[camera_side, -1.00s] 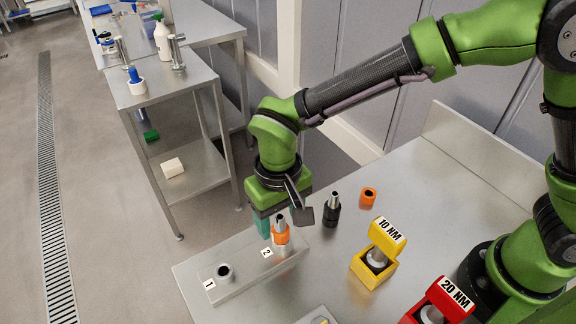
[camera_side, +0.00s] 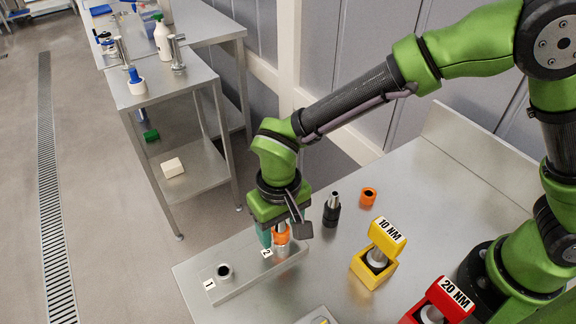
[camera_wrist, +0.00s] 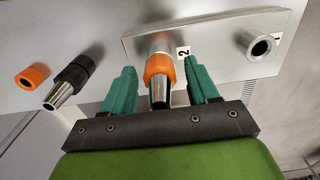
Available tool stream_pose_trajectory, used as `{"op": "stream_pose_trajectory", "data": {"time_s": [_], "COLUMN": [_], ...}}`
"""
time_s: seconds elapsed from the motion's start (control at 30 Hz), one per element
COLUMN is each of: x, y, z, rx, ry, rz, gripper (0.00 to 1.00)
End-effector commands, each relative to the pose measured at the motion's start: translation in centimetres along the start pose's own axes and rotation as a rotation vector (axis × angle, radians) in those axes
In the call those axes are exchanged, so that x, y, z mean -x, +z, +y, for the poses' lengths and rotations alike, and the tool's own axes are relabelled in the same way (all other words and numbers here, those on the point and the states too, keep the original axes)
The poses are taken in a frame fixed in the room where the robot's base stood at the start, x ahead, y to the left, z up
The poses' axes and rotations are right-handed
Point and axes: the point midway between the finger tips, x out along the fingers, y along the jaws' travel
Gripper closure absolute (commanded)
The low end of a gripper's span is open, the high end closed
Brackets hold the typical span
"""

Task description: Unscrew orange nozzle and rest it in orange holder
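The orange nozzle (camera_side: 281,237), an orange collar with a metal tip, stands upright at position 2 on the metal block. In the wrist view the orange nozzle (camera_wrist: 158,69) sits between the two teal fingers of my gripper (camera_wrist: 160,75). A gap shows on each side, so my gripper is open around it and not touching it. In the side view my gripper (camera_side: 274,235) is low over position 2, and its body hides the nozzle's tip. The orange holder (camera_side: 368,196), a small ring, is empty on the table; it also shows in the wrist view (camera_wrist: 33,77).
A black nozzle (camera_side: 331,212) stands upright between the block and the orange holder. The metal block (camera_side: 240,282) has an empty-looking socket at position 1 (camera_side: 224,271). The yellow 10 NM station (camera_side: 372,272) and red 20 NM station (camera_side: 440,302) stand at the front right.

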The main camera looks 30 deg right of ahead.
Motion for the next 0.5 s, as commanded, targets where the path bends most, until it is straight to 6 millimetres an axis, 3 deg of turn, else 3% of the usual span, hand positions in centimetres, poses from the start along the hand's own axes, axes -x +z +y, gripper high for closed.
{"op": "stream_pose_trajectory", "data": {"time_s": [0.03, 0.33, 0.5], "x": [0.01, 0.02, 0.04], "y": [-0.01, -0.01, -0.01], "z": [-0.01, -0.01, -0.01], "rx": [0.0, 0.0, 0.073], "ry": [0.0, 0.0, -0.001], "rz": [0.0, 0.0, 0.0], "gripper": [0.48, 0.94, 0.97]}}
